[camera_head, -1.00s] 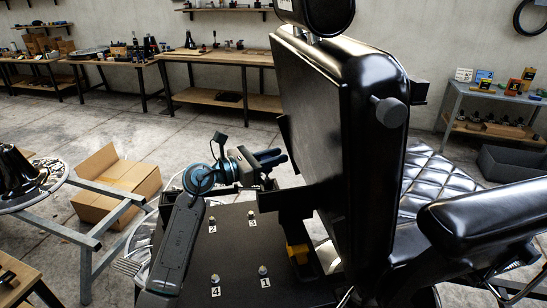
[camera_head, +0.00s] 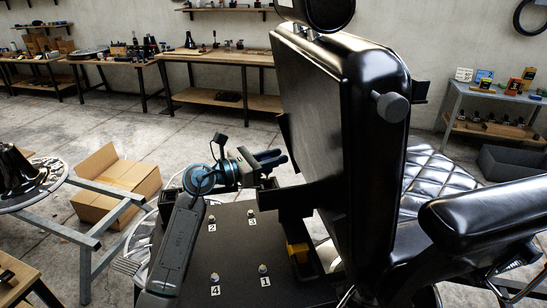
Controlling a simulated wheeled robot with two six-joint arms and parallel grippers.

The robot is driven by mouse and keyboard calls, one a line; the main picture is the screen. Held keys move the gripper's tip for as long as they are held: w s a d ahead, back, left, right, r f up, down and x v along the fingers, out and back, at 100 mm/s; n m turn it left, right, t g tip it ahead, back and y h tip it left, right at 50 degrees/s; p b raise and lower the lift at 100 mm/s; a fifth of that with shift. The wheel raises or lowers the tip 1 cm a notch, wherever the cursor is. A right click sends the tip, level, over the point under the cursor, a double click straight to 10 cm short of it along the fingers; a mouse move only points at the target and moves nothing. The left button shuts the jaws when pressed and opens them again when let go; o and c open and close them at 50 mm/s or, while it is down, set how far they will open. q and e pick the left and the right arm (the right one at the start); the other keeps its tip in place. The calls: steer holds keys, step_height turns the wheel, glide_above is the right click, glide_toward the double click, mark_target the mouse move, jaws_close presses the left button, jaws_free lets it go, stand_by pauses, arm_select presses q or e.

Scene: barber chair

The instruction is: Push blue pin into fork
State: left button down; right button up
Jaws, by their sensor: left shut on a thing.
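My left arm comes in from the lower left. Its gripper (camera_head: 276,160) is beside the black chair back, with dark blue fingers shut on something. What it holds is mostly hidden by the fingers and is too small to make out; a blue pin cannot be told apart from them. A black bracket (camera_head: 294,203) sticks out low at the left side of the chair back, just below and right of the gripper. I cannot tell whether this is the fork. A yellow part (camera_head: 298,253) sits in a black holder under it. My right gripper is not in view.
A dark plate (camera_head: 235,260) with several numbered studs lies below the gripper. The tall chair back (camera_head: 325,140) blocks the right side. An armrest (camera_head: 490,212) and quilted seat lie beyond. An open cardboard box (camera_head: 115,185) and workbenches stand to the left and behind.

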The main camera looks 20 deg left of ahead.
arm_select(q)
steer(key=shift+f+b, duration=0.9)
steer(key=shift+f, duration=0.35)
steer(key=shift+s+d+f, duration=0.1)
steer(key=shift+s+f, duration=0.05)
steer(key=shift+f, duration=0.1)
